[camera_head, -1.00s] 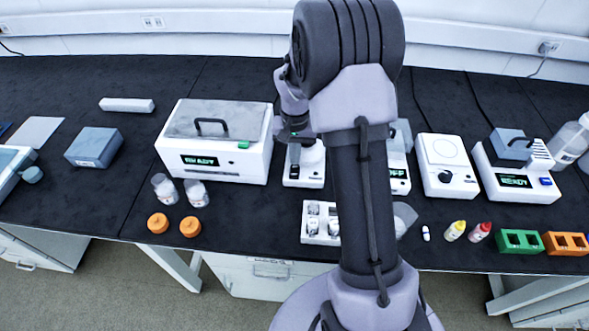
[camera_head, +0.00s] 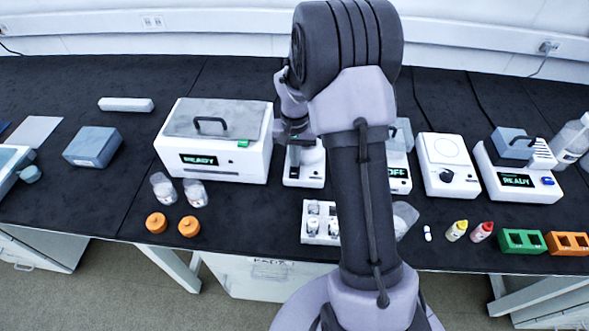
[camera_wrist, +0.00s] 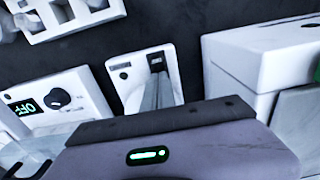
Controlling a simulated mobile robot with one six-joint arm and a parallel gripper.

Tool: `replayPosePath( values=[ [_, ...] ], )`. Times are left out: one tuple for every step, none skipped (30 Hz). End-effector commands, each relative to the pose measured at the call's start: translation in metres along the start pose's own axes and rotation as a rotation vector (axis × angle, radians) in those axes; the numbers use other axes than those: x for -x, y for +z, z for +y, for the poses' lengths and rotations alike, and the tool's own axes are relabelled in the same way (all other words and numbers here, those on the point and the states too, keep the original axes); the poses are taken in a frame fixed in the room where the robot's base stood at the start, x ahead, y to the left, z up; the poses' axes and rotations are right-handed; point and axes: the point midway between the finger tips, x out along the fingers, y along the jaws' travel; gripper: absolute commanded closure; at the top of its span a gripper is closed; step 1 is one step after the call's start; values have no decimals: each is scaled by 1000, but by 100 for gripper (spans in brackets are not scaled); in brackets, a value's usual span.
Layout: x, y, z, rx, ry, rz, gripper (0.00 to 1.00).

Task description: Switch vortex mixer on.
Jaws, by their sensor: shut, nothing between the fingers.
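The small white unit under my gripper, which I take to be the vortex mixer (camera_head: 305,176), stands on the black bench, partly hidden by my arm. In the wrist view its white front panel (camera_wrist: 132,96) carries a black rocker switch (camera_wrist: 155,60) and a small dark mark. My gripper (camera_wrist: 157,80) is shut and empty, its fingers pointing at the panel just by the switch. I cannot tell whether the fingertips touch it. My gripper also shows in the head view (camera_head: 294,158), in front of the unit.
A large white box reading READY (camera_head: 217,150) stands close on the left. A unit with an OFF display (camera_head: 398,180) stands close on the right, partly behind my arm. A vial rack (camera_head: 313,238) sits in front. Two orange caps (camera_head: 157,222) lie front left.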

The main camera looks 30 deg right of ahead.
Motion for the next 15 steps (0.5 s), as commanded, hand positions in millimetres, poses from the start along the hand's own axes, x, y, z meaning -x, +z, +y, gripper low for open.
replayPosePath(
  values=[
    [-1,0,0,0,0,0,100],
    [-2,0,0,0,0,0,100],
    [-2,0,0,0,0,0,100],
    [-3,0,0,0,0,0,100],
    [-3,0,0,0,0,0,100],
    [-4,0,0,0,0,0,100],
    [-4,0,0,0,0,0,100],
    [-5,0,0,0,0,0,100],
    [-5,0,0,0,0,0,100],
    [-6,0,0,0,0,0,100],
    [-6,0,0,0,0,0,100],
    [-7,0,0,0,0,0,100],
    [-7,0,0,0,0,0,100],
    [-8,0,0,0,0,0,100],
    [-8,0,0,0,0,0,100]
  ],
)
